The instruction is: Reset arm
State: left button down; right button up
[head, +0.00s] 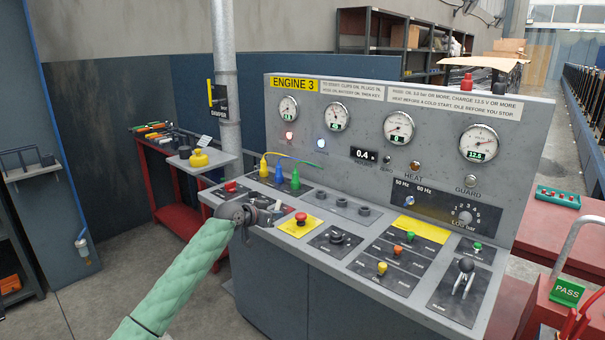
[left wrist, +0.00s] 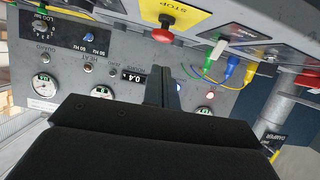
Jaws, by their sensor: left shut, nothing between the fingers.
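My left arm, in a green sleeve, reaches in from the lower left in the head view. My left gripper (head: 272,213) is at the left front part of the Engine 3 console (head: 330,95), close to the red stop button (head: 301,217) on its yellow plate. In the left wrist view the dark fingers (left wrist: 168,28) are together with nothing between them. The red stop button (left wrist: 162,35) shows near the fingertips in that view; I cannot tell whether they touch it. My right gripper is not in view.
Yellow, green and blue plugs (head: 279,175) stand behind the gripper. Coloured buttons and a lever (head: 464,275) are on the console's right side. A grey pipe (head: 224,80) rises behind a red cart (head: 172,190) at left. A red bench (head: 560,235) stands at right.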

pick_arm(q)
jog(key=s+a+r+y, duration=0.1)
jog(key=s+r+y, duration=0.35)
jog(key=s, duration=0.55)
jog(key=s+a+f+n+g+y, duration=0.1)
jog(key=s+f+g, duration=0.2)
jog(key=s+f, duration=1.1)
jog(key=s+f+n+g+y, duration=0.1)
jog(key=s+f+n+g, duration=0.1)
jog(key=s+f, duration=1.2)
jog(key=s+a+f+n+g+y, duration=0.1)
jog(key=s+f+g, duration=0.3)
jog(key=s+f, duration=1)
jog(key=s+n, duration=0.1)
jog(key=s, duration=1.4)
jog(key=shift+s+a, duration=0.3)
jog(key=c, duration=2.2)
grip_release()
jog(key=shift+f, duration=0.1)
